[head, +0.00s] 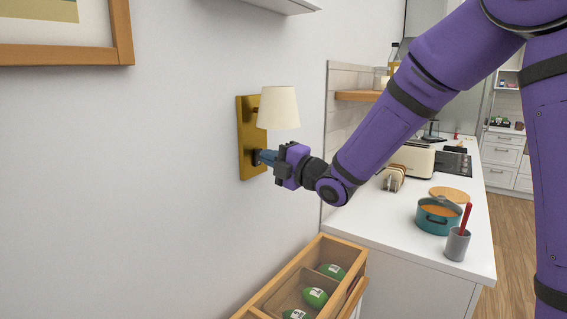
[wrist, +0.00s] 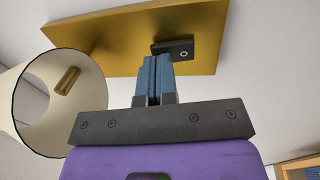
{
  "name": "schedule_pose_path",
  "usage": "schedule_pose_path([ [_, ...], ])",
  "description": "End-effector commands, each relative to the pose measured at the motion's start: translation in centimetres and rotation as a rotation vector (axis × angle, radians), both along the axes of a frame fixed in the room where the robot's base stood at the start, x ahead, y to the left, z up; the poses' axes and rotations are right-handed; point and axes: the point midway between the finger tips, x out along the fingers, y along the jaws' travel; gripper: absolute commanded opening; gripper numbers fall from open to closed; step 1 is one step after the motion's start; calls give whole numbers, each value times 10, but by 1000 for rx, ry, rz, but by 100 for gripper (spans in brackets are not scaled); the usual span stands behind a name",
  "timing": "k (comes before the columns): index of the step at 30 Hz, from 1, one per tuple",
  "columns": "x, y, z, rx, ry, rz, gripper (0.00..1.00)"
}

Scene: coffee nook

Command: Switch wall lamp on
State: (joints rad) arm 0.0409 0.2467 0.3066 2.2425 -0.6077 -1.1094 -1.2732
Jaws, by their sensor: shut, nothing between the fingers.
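The wall lamp has a brass backplate (head: 246,140) and a cream shade (head: 278,108), which looks unlit. In the wrist view the backplate (wrist: 120,38) spans the top and the open shade (wrist: 62,100) is at the left, with a brass stub inside. A small dark switch (wrist: 180,48) with a light ring mark sits on the backplate. My gripper (wrist: 158,62) is shut and empty, its blue fingertips close at the switch's lower left; whether they touch cannot be told. In the head view my gripper (head: 262,157) is at the lower backplate, below the shade.
A wooden crate (head: 322,243) with green items stands below. At the right, a white counter (head: 400,225) holds a teal pot (head: 436,220), a grey cup (head: 456,245) and a toaster (head: 413,160). A framed picture (head: 122,35) hangs at upper left. The wall left of the lamp is clear.

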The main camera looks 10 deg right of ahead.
Motion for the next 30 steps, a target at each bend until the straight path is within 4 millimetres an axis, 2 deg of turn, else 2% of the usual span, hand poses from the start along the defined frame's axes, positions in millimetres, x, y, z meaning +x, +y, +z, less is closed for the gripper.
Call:
schedule_pose_path([
  [30, 9, 10, 4, -39, 39, 4, 0],
])
